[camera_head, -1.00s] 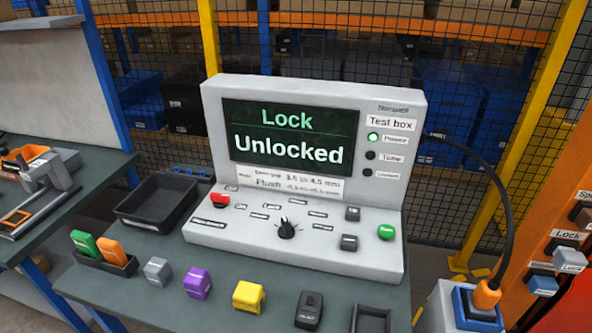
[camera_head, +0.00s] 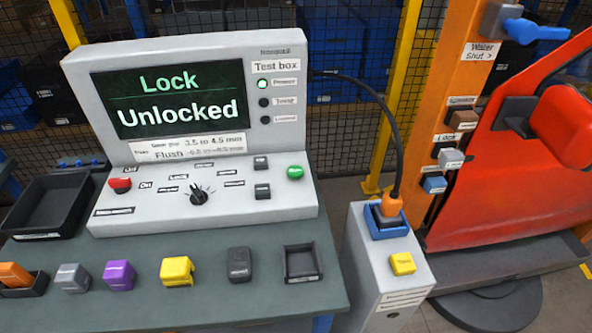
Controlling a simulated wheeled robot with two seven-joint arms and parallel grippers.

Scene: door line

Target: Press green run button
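The green button (camera_head: 295,172) sits at the right end of the sloped panel of the grey test box (camera_head: 215,208), in the head view. It stands clear, with nothing touching or covering it. The test box screen (camera_head: 168,97) reads "Lock Unlocked", and its top indicator, labelled Power, is lit green. A red button (camera_head: 120,185) is at the panel's left end. A black knob (camera_head: 198,193) is near the middle, and two dark square buttons (camera_head: 262,190) lie left of the green one. Neither of my grippers is in view.
The table (camera_head: 230,302) in front holds coloured blocks, a small black tray (camera_head: 302,263) and a larger black bin (camera_head: 45,207). Right of it stand a grey cabinet (camera_head: 385,275) with an orange plug and black cable, then an orange post (camera_head: 440,110) and a red door panel (camera_head: 530,175).

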